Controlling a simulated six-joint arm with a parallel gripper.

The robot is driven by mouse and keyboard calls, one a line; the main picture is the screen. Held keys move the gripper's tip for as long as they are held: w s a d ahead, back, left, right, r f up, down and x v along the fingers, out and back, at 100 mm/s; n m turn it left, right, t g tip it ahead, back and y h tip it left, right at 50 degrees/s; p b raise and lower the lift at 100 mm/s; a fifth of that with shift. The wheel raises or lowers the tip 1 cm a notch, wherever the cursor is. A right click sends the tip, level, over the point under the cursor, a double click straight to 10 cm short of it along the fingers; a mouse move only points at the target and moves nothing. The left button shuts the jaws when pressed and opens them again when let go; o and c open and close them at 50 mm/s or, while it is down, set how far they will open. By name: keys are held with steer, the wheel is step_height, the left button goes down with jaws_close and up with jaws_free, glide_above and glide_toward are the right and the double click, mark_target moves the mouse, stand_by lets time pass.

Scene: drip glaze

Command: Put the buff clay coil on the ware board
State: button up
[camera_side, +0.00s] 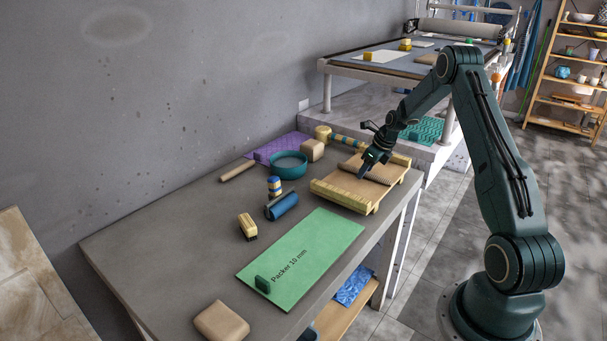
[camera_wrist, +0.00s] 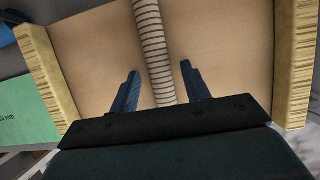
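The buff clay coil (camera_wrist: 154,45), ribbed along its length, appears to lie on the pale wooden ware board (camera_wrist: 95,45) with yellowish edge strips. The board also shows at the far right of the table in the side view (camera_side: 345,196), with the coil (camera_side: 380,179) partly behind my gripper. My gripper (camera_wrist: 160,70) is open, its two dark fingers apart on either side of the coil, with a gap to each. In the side view my gripper (camera_side: 366,170) points down over the board. Whether the fingertips touch the board I cannot tell.
Left of the board are a teal bowl (camera_side: 289,164), a blue roll (camera_side: 282,206), a striped jar (camera_side: 274,186), a brush (camera_side: 247,226) and a green sheet (camera_side: 310,255). A tan block (camera_side: 221,322) lies at the front. The table's left part is clear.

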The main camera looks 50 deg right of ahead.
steer(key=shift+r, duration=0.15)
steer(key=v, duration=1.2)
stand_by(0.5)
